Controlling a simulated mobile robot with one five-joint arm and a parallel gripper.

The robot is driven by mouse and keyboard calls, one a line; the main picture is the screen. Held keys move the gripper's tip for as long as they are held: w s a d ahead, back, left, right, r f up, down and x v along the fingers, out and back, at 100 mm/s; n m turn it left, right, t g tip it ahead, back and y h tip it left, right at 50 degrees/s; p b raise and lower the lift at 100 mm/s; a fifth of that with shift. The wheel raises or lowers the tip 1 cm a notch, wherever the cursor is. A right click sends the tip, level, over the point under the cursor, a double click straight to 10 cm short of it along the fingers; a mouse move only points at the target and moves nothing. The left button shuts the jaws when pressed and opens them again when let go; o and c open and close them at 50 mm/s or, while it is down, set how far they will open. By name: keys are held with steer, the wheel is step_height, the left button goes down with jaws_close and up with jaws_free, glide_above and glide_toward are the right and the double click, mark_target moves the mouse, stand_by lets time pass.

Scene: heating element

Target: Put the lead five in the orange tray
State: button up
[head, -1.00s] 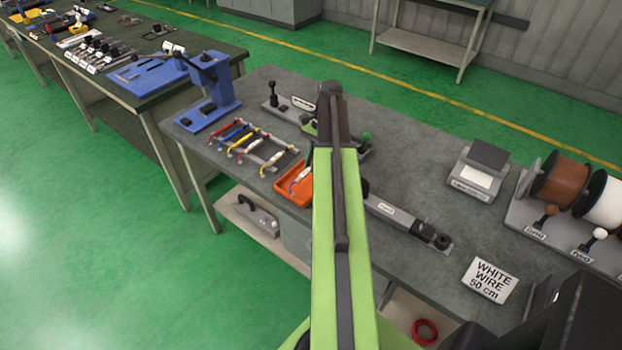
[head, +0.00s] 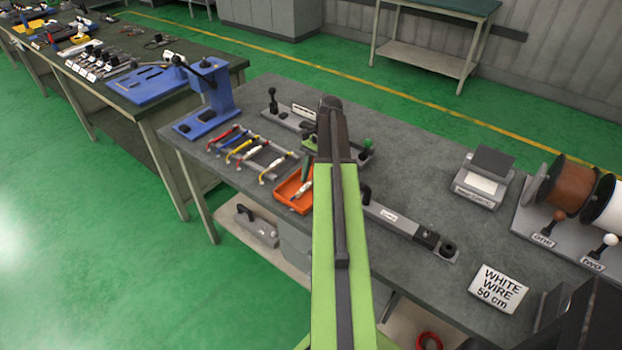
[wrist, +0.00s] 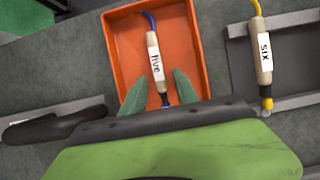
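The lead labelled "five" (wrist: 155,57), a pale body with blue ends, lies in the orange tray (wrist: 122,50) in the wrist view. Its upper blue wire reaches the tray's far rim. My gripper (wrist: 160,80) is over the near part of the tray. Its two green fingers stand apart on either side of the lead's lower end, with gaps visible, so it is open. In the head view, my gripper (head: 308,166) points down at the orange tray (head: 283,196), and my arm hides the tray's right part.
The lead labelled "six" (wrist: 263,55) lies on a grey rack right of the tray. Several leads lie on this rack (head: 262,168) in the head view. A blue press (head: 213,108) stands behind them. A grey fixture (head: 400,221) lies right of my arm.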

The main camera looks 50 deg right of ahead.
steer(key=shift+r, duration=0.1)
steer(key=shift+r+p, duration=0.35)
steer(key=shift+p, duration=0.1)
steer(key=p+v, duration=1)
steer(key=v, duration=0.1)
steer(key=shift+d+r, duration=0.15)
steer(key=shift+r, duration=0.05)
steer(key=w+a+f+n+h, duration=0.1)
steer(key=w+a+n, duration=0.3)
steer(key=a, duration=0.8)
steer(key=w+a+n+h, duration=0.2)
steer(key=w+a+n, duration=0.2)
steer(key=a, duration=0.9)
steer(key=a+n+h, duration=0.1)
steer(key=a+n, duration=0.8)
steer(key=a, duration=1.3)
steer(key=shift+s+f+h, duration=0.3)
steer(key=shift+s+f, duration=0.1)
steer(key=shift+s, duration=0.05)
